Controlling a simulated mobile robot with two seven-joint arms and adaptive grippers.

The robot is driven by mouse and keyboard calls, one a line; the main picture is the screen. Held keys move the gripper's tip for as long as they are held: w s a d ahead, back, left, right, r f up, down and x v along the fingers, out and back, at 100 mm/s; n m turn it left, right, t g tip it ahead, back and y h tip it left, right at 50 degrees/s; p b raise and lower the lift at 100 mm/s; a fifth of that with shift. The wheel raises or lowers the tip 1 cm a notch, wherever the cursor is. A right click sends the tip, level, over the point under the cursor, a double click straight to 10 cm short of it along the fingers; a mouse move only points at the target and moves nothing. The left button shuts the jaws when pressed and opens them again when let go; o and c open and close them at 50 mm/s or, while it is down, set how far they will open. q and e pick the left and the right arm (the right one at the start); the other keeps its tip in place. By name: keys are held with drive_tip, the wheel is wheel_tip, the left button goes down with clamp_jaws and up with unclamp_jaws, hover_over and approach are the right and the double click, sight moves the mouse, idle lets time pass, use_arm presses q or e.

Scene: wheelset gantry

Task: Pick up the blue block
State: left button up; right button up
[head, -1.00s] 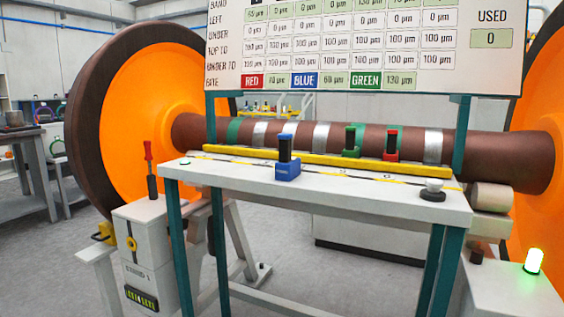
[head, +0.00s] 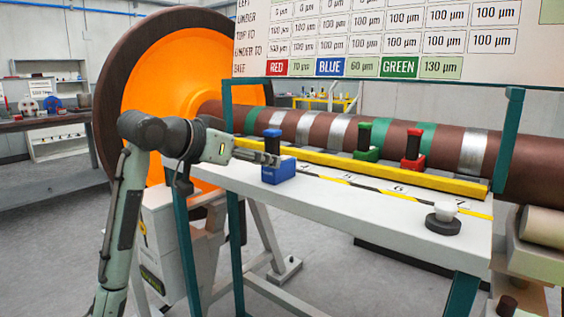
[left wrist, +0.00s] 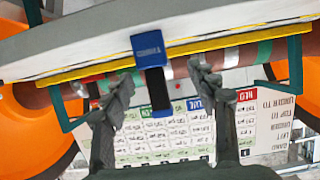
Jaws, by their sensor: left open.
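The blue block (head: 277,171) stands upright on the white table (head: 330,197), near its left end. It has a blue base, a dark handle and a blue top. My left gripper (head: 270,158) comes in from the left and its fingertips are at the block's handle. In the left wrist view the blue block (left wrist: 149,52) lies ahead, its dark handle pointing into the gap between the spread, open fingers (left wrist: 158,85). I cannot tell whether a finger touches it. My right gripper is not in view.
A green block (head: 369,142) and a red block (head: 412,148) stand farther right behind a yellow rail (head: 380,168). Teal posts (head: 507,140) rise at the table's ends. A brown axle (head: 460,150) runs behind.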

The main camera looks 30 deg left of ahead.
sight(279, 155)
use_arm(q)
drive_tip(key=x, duration=0.2)
drive_tip(key=d+x, duration=0.1)
drive_tip(key=x, duration=0.2)
drive_tip(key=shift+w+f+p, duration=0.2)
drive_tip(key=shift+p, duration=0.1)
drive_tip(key=shift+w+f, duration=0.1)
drive_tip(key=shift+w, duration=0.1)
clamp_jaws()
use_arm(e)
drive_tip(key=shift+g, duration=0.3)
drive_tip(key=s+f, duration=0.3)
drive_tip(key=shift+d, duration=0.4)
